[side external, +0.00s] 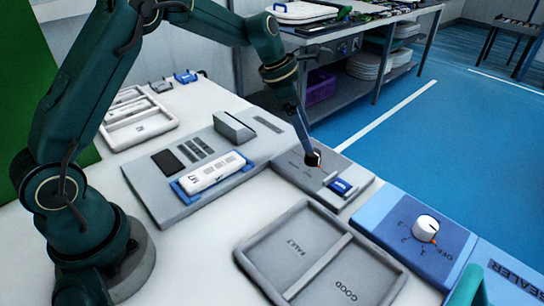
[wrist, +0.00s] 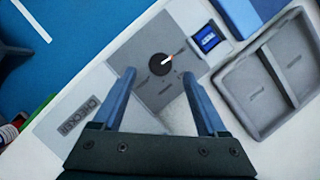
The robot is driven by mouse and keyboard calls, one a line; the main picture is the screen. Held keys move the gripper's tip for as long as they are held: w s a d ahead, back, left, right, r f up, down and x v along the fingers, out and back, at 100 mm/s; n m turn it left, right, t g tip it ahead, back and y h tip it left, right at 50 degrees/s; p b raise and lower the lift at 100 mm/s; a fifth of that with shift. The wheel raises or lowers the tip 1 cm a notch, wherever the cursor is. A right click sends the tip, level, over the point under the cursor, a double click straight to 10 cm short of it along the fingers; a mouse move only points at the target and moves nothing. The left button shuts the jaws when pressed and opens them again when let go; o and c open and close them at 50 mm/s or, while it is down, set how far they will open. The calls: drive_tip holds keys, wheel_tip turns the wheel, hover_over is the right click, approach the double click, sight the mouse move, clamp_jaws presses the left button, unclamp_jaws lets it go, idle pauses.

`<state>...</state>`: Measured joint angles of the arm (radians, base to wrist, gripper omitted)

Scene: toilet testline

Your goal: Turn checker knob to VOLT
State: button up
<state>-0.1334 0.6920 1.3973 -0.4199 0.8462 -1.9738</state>
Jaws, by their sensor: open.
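The checker knob (side external: 313,159) is a small dark round knob on a grey panel in the side view. In the wrist view the black knob (wrist: 160,64) has a white pointer with an orange tip aimed to the upper right. The labels around it are too small to read. My gripper (wrist: 159,75) is open and empty. Its two blue fingers frame the space just below the knob in the wrist view. In the side view my gripper (side external: 307,147) comes down right at the knob, partly covering it; I cannot tell whether it touches.
A grey two-part tray (side external: 262,244) marked FAULT and GOOD lies nearer. A blue panel with a white dial (side external: 425,228) is at the right. A white device (side external: 212,172) lies in a blue holder at the left.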

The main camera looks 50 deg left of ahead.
sight(313, 157)
drive_tip(key=shift+x, duration=2.55)
drive_tip(key=shift+s, duration=0.1)
clamp_jaws()
drive_tip(key=shift+a+m, duration=0.1)
drive_tip(key=shift+m, duration=0.2)
drive_tip(key=m+g, duration=0.1)
drive_tip(key=m, duration=0.2)
drive_tip(key=shift+m+h, duration=0.3)
drive_tip(key=shift+h, duration=0.1)
drive_tip(key=shift+w+a+m+g, duration=0.1)
drive_tip(key=shift+w+m+g, duration=0.1)
drive_tip(key=shift+m+g, duration=0.8)
drive_tip(key=shift+m, duration=0.8)
